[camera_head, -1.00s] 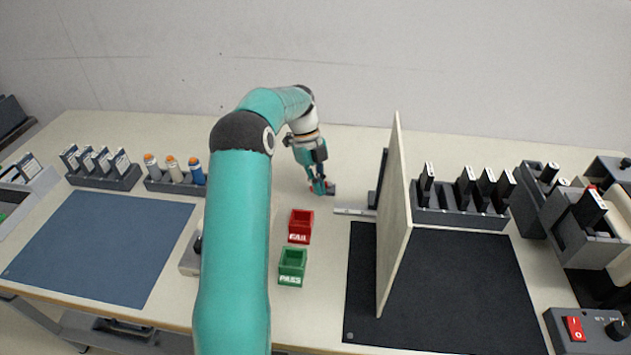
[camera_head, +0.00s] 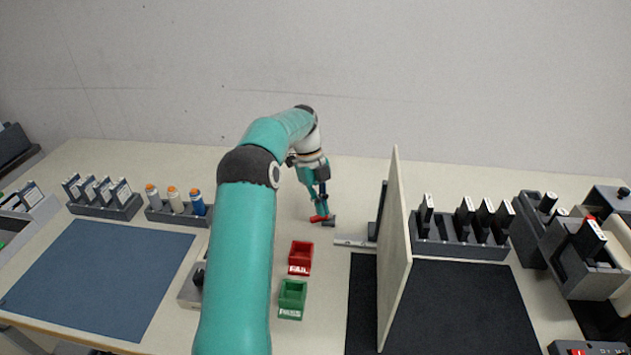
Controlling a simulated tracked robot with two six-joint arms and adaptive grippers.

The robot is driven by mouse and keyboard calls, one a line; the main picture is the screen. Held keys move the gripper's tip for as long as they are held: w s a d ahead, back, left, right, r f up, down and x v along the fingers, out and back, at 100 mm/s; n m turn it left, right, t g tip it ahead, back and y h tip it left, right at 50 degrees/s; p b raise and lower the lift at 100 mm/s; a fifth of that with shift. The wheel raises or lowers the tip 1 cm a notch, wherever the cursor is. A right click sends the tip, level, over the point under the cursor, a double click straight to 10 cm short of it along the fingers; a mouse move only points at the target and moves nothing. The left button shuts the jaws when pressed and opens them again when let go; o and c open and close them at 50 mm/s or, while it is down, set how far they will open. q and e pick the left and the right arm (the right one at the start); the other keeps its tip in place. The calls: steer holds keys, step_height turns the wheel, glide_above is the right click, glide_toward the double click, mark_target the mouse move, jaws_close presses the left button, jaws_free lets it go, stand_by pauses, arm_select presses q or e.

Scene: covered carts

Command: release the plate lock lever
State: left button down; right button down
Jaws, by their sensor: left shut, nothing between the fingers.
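A small red lever (camera_head: 318,219) on a dark grey base (camera_head: 330,224) is on the bench behind the red bin. The red part lies about level and points left. My left gripper (camera_head: 322,211) points down at the lever with its fingers shut and nothing between them. Its tips are at or just above the red part; I cannot tell whether they touch. My left arm crosses the middle of the view. My right gripper is not in view.
A red FAIL bin (camera_head: 301,258) and green PASS bin (camera_head: 292,299) stand in front. A pale upright panel (camera_head: 393,270) and a flat metal bar (camera_head: 353,241) are to the right. Racks stand on both sides. The bench behind the lever is clear.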

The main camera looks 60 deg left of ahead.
arm_select(q)
steer(key=v, duration=0.8)
steer(key=shift+r, duration=0.35)
steer(key=shift+s+a, duration=0.1)
steer(key=shift+a, duration=0.05)
